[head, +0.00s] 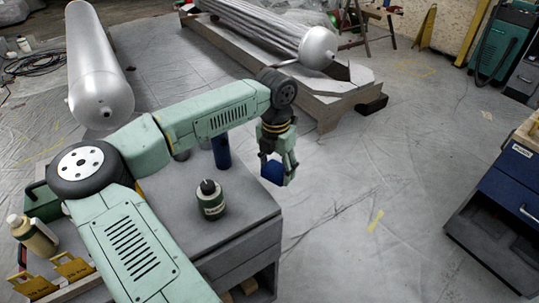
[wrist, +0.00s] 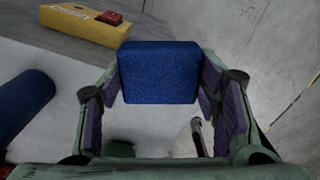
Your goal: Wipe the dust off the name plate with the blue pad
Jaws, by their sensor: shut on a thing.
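My gripper (head: 279,170) is shut on the blue pad (head: 271,173), beside the right edge of the grey bench top and above the floor. In the wrist view the pad (wrist: 160,72) is a dark blue block with rounded corners, held between the two purple-lined fingers. Its underside is hidden in the head view. I cannot make out a name plate or any dust for certain in either view.
The grey bench (head: 236,222) bears a dark green bottle (head: 210,200) and a blue cylinder (head: 221,151). A yellow block (wrist: 78,25) with a red piece on it shows in the wrist view. Long metal tanks (head: 98,65) lie behind. The floor to the right is largely clear.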

